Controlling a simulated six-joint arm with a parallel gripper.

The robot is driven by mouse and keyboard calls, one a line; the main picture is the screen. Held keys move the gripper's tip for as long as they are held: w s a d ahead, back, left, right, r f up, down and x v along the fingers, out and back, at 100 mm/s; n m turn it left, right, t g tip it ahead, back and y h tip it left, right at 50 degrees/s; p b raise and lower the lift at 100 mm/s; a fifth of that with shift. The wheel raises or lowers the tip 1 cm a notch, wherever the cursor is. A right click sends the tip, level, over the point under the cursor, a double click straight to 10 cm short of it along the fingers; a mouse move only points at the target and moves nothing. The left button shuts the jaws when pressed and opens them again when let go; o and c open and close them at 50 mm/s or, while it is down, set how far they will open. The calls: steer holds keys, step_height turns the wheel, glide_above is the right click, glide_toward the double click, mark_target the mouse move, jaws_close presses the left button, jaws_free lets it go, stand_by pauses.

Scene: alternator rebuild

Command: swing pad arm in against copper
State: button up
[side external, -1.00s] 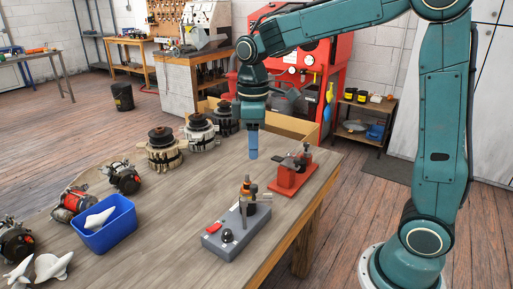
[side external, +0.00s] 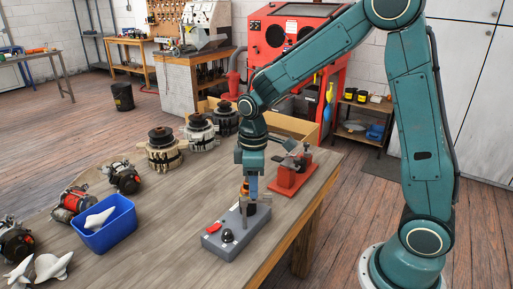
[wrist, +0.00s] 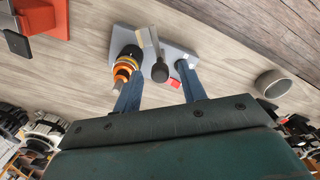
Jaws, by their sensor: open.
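A grey fixture box (side external: 237,232) stands on the bench under my gripper (side external: 250,187). It carries an upright stack with copper-orange bands (wrist: 123,69) and a black collar, a light pad arm (wrist: 150,45), a black knob (side external: 227,236) and a red switch (side external: 213,228). My gripper points down with its blue fingers apart; in the wrist view (wrist: 162,80) the left fingertip is close to the banded stack and the right one is beside the red switch. Nothing is held. My gripper partly hides the stack in the side view. Whether the pad touches the copper is unclear.
A red fixture (side external: 289,176) stands just behind and right of the grey one. A blue bin (side external: 105,232) with a pale part sits at left, near several alternators. Several wound stators line the back of the bench. The bench between bin and grey fixture is clear.

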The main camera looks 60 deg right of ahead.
jaws_close()
stand_by(0.5)
steer(key=n, duration=0.3)
steer(key=w+n, duration=0.1)
steer(key=n, duration=0.3)
steer(key=w+d+n, duration=0.1)
steer(key=n, duration=0.2)
steer(key=shift+n, duration=0.4)
steer(key=shift+w, duration=0.1)
jaws_free()
